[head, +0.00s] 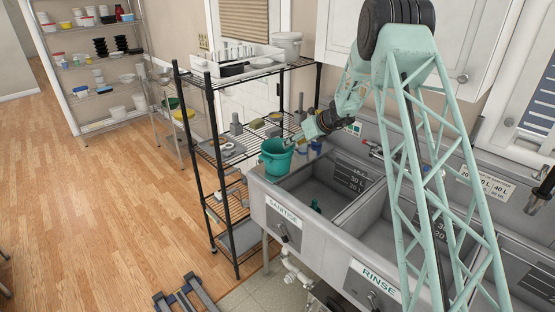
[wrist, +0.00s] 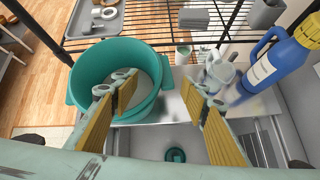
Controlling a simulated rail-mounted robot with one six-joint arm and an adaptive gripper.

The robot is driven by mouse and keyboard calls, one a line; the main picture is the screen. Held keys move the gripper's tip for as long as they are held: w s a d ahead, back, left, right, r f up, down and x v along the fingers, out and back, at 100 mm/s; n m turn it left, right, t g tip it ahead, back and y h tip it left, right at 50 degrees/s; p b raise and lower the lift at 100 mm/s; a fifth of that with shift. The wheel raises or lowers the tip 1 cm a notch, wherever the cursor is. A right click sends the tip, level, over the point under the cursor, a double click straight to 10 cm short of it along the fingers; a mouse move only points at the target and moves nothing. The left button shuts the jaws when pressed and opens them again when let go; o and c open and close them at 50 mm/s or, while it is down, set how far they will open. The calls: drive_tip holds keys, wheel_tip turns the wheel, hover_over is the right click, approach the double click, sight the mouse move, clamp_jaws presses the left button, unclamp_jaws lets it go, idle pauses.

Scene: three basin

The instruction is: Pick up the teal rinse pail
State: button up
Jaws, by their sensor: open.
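The teal rinse pail (head: 275,168) stands upright on the ledge at the left end of the sink unit in the head view. In the wrist view the pail (wrist: 88,65) is at left, its open top facing me, and it looks empty. My gripper (wrist: 165,88) is open with yellow-padded fingers. The left finger overlaps the pail's opening and the right finger is outside it, so the pail's right wall shows between them. I cannot tell whether either finger touches it. In the head view my gripper (head: 293,140) is just above and right of the pail.
A blue bottle with a yellow top (wrist: 275,62) stands right of my gripper. A black wire rack (head: 212,125) stands behind and left of the pail. The sanitise basin (head: 325,187) lies to its right, with a small teal object (head: 316,207) inside.

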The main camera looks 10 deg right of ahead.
drive_tip(key=shift+x, duration=2.4)
drive_tip(key=shift+s+d, duration=0.1)
drive_tip(key=shift+d, duration=0.05)
drive_tip(key=shift+c, duration=0.2)
drive_tip(key=c, duration=1.1)
